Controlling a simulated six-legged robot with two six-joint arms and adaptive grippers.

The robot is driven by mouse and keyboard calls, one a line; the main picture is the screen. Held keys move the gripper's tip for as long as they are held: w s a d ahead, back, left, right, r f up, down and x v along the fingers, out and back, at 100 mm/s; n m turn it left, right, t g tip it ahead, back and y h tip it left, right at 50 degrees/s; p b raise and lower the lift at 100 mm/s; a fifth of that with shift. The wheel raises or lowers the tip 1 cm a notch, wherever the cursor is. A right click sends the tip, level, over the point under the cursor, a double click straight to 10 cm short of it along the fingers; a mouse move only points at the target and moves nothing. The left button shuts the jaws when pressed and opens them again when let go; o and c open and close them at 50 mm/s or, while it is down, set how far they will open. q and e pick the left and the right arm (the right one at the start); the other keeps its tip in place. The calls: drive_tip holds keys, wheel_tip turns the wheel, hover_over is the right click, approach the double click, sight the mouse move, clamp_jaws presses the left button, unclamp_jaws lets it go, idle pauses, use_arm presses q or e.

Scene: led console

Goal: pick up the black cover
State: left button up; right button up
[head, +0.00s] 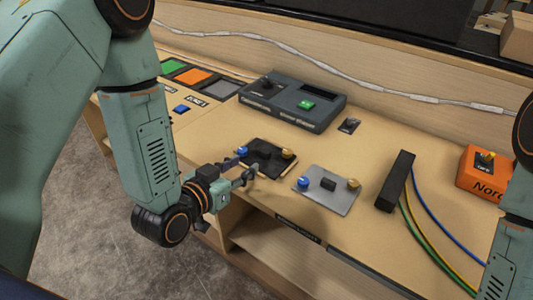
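A dark black plate (262,164) lies on the wooden console table, with a blue knob (242,151) at its left, a gold knob (287,153) at its right and a small black block in the middle. It looks like the black cover. My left gripper (246,168) is at the plate's near left edge, its two fingers apart with nothing visibly held. One finger is by the blue knob and the other by the near edge; I cannot tell whether they touch the plate. Part of my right arm shows at the right edge, but its gripper is out of view.
A grey plate (341,200) with similar knobs lies to the right. Beyond are a black bar (395,181) with coloured cables and an orange box (482,176). A dark grey console (292,101) stands behind. The table's front edge is close, with an open shelf below.

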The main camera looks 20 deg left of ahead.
sight(264, 151)
use_arm(q)
drive_tip(key=shift+w+d+f, duration=0.2)
drive_tip(key=shift+w+d, duration=0.15)
drive_tip(key=shift+w, duration=0.25)
drive_tip(key=shift+w+d+f, duration=0.15)
drive_tip(key=shift+w+d, duration=0.2)
drive_tip(key=shift+w, duration=0.2)
drive_tip(key=shift+w+b, duration=0.35)
drive_tip(key=shift+w, duration=0.05)
drive_tip(key=b+x, duration=0.1)
drive_tip(key=x, duration=0.3)
drive_tip(key=shift+w+d+r, duration=0.15)
drive_tip(key=shift+w, duration=0.05)
drive_tip(key=c, duration=0.4)
clamp_jaws()
